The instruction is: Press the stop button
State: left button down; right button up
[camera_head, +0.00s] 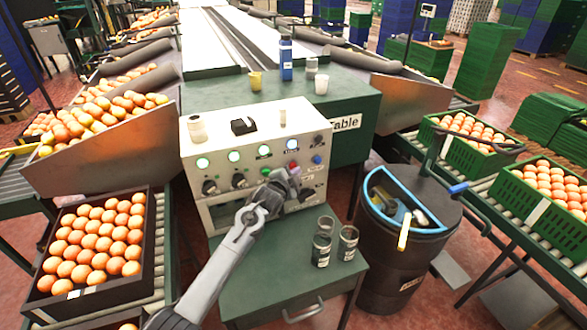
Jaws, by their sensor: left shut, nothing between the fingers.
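The cream control box (216,138) stands on the green table in the middle of the view. Its front has a row of lit round lights (234,157), with dark knobs and small coloured buttons below. A small reddish button (294,165) shows just above my gripper. The labels are too small to read, so I cannot tell for sure which one is the stop button. My left gripper (288,178) is shut and empty in front of the right half of the panel. It hides part of the lower panel, and I cannot tell whether it touches it.
Several glass jars (321,249) stand on the lower green cabinet, right of my arm. A black bin (387,262) with a blue rim stands further right. A blue bottle (286,60) and cups stand behind the box. Crates of oranges (148,240) lie on both sides.

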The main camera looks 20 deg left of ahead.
pick_arm(q)
jog(key=shift+w+a+b, duration=0.3)
jog(key=shift+w+a, duration=0.05)
dwell(0.5)
dwell(0.3)
jog(key=shift+s+d+p, duration=0.65)
jog(key=shift+s+p, duration=0.1)
jog(key=shift+p, duration=0.5)
jog(key=shift+s+d+p, duration=1.7)
jog(key=shift+s+p, duration=0.15)
jog(key=shift+p, duration=0.65)
